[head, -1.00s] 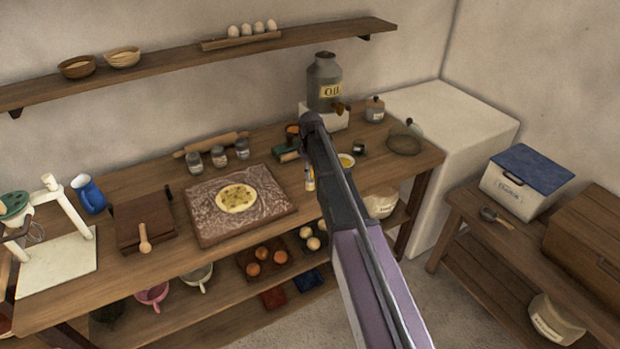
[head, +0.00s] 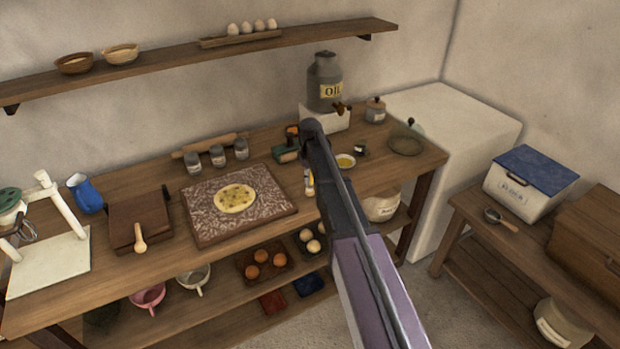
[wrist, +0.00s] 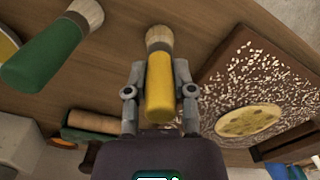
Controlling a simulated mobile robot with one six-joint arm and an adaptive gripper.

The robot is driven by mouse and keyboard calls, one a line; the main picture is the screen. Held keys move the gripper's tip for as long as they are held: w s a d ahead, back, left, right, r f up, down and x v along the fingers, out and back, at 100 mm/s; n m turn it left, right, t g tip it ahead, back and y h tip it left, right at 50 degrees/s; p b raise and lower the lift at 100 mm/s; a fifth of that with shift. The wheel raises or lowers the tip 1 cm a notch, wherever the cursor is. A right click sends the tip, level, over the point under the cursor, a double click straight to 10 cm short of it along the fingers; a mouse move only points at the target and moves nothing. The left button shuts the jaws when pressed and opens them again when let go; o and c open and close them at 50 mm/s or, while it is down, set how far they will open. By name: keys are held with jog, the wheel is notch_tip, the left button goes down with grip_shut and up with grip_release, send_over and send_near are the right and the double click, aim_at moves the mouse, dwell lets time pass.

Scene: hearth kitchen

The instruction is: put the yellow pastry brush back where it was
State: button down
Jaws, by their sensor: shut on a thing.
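In the wrist view, my gripper (wrist: 158,93) is shut on the yellow pastry brush (wrist: 159,88), with a finger on each side of its yellow handle. The brush's pale bristles point to the top of the picture, away from my palm. A green brush (wrist: 45,55) with similar bristles is at the upper left, apart from the held one. In the head view my arm hides the gripper. A small yellow and white thing (head: 309,184) shows just left of my arm; I cannot tell whether it is part of the held brush.
A floured board (head: 276,207) with a round flatbread (head: 234,198) lies left of my arm. A small bowl of yellow liquid (head: 345,161), a grey oil can (head: 325,82) and a green item (head: 285,154) stand around my arm's far end. Bare tabletop (head: 415,166) shows at the right.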

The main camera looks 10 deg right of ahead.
jog(key=shift+f, duration=0.2)
jog(key=shift+c, duration=2.3)
grip_release()
jog(key=shift+r, duration=0.1)
jog(key=shift+r, duration=0.15)
notch_tip(320, 180, up, 12)
jog(key=p, duration=1.2)
jog(key=shift+w, duration=0.1)
jog(key=s+m, duration=0.9)
jog(key=s, duration=2)
jog(key=shift+s, duration=0.15)
